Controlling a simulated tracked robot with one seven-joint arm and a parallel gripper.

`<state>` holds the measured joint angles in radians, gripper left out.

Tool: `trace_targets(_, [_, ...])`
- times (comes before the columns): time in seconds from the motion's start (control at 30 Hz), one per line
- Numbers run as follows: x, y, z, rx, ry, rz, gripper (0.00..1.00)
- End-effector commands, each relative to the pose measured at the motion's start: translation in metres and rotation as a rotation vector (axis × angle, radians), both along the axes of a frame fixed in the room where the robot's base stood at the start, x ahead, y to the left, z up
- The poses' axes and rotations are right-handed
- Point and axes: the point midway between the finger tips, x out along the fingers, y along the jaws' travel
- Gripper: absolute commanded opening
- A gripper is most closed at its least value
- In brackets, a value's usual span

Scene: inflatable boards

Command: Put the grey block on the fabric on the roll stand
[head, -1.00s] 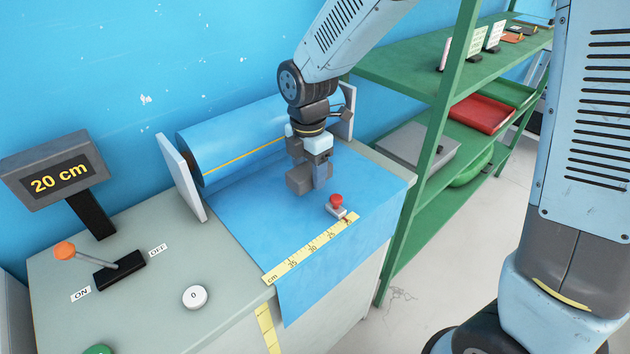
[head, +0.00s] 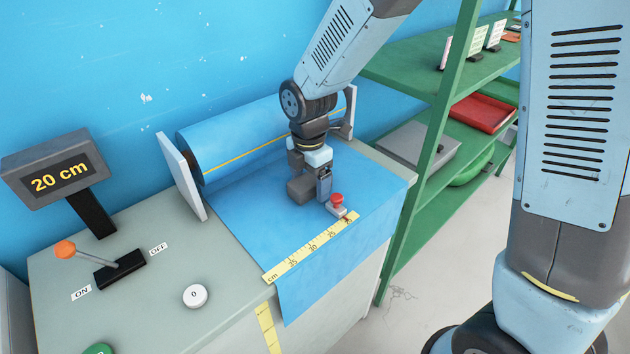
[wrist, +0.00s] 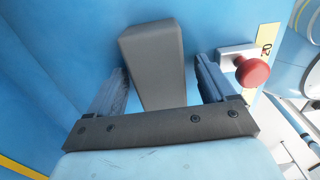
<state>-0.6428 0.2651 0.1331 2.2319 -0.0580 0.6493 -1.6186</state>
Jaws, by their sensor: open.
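The grey block (head: 301,190) is on the blue fabric (head: 245,225) in front of the fabric roll (head: 240,140) of the roll stand (head: 183,172). In the wrist view the block (wrist: 153,62) stands between the two fingers of my gripper (wrist: 160,70), with a gap visible on each side. My gripper (head: 312,190) is open and low around the block in the head view. The block's underside is hidden, and one finger is mostly hidden behind the block in the head view.
A red knob (head: 337,199) on a small slider sits close right of my gripper, beside the yellow ruler (head: 300,255). A lever (head: 90,260) and white button (head: 195,296) are at left. Green shelves (head: 440,150) stand right.

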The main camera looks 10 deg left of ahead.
Motion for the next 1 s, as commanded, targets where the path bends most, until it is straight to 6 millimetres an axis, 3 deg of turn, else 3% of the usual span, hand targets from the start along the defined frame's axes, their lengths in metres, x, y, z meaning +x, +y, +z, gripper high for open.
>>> trace_targets(0.33, [0.001, 0.0, 0.012, 0.001, -0.001, -0.002, 0.83])
trace_targets(0.8, [0.001, 0.0, 0.097, 0.002, -0.003, -0.001, 0.83])
trace_targets(1.0, [0.001, -0.001, 0.117, 0.001, -0.001, -0.002, 0.83])
